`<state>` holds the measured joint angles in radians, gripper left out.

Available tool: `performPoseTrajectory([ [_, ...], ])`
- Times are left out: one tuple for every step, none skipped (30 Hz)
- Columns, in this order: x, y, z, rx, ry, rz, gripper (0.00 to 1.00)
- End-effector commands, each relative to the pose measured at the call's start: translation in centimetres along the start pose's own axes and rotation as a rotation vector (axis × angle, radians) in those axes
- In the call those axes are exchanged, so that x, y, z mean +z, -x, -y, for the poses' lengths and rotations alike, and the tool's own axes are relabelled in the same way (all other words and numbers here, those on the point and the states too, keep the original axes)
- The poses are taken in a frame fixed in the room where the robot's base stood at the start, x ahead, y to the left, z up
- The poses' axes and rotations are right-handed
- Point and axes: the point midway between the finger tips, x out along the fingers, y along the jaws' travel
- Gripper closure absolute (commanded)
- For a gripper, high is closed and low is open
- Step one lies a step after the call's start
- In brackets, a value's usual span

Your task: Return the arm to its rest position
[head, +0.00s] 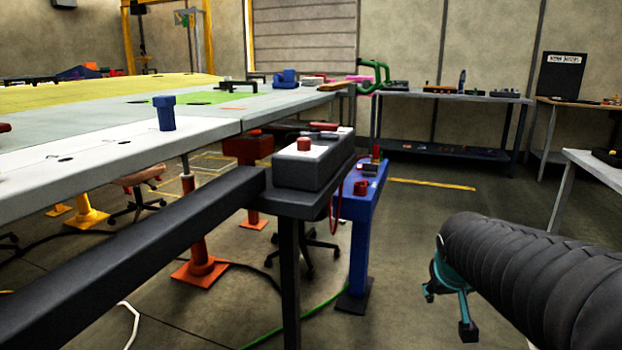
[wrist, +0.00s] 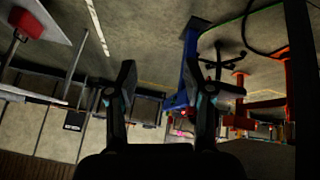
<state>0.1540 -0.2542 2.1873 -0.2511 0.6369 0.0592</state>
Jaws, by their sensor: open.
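My arm reaches in from the right edge of the head view, wrapped in a dark ribbed sleeve. My gripper (head: 448,308) shows past its end as teal and black parts, partly hidden by the sleeve. In the wrist view the two fingers of my gripper (wrist: 163,90) stand wide apart with nothing between them. The gripper is over open floor, to the right of the blue stand (head: 360,240) and apart from it.
A wing panel (head: 60,170) lies on the jig at left, with a dark beam (head: 130,260) before it. A grey box (head: 312,165) sits at the beam's end. Benches (head: 440,95) line the back wall. Another table (head: 600,170) is at right. Floor between is clear.

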Motion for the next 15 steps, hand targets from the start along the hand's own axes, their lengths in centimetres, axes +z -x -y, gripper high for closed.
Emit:
performPoseTrajectory([
  [3.1, 1.1, 1.2, -0.030, -0.001, 0.056, 0.48],
  [4.8, 1.6, 1.9, -0.049, -0.003, 0.089, 0.48],
  [7.1, 2.4, 2.8, -0.076, -0.006, 0.132, 0.48],
  [8.7, 3.0, 3.5, -0.096, -0.010, 0.159, 0.48],
  [10.2, 3.5, 4.1, -0.115, -0.014, 0.181, 0.48],
  [12.0, 4.3, 4.9, -0.140, -0.022, 0.204, 0.48],
  [13.2, 4.8, 5.5, -0.156, -0.028, 0.215, 0.48],
  [14.2, 5.3, 6.0, -0.171, -0.034, 0.220, 0.48],
  [15.2, 5.8, 6.6, -0.189, -0.038, 0.216, 0.48],
  [15.8, 6.2, 7.0, -0.199, -0.041, 0.205, 0.48],
  [16.3, 6.6, 7.2, -0.207, -0.041, 0.193, 0.48],
  [16.8, 7.0, 7.5, -0.213, -0.037, 0.176, 0.48],
  [17.0, 7.4, 7.6, -0.216, -0.032, 0.163, 0.48],
  [17.2, 7.7, 7.6, -0.218, -0.028, 0.149, 0.48],
  [17.2, 8.2, 7.7, -0.220, -0.024, 0.130, 0.48],
])
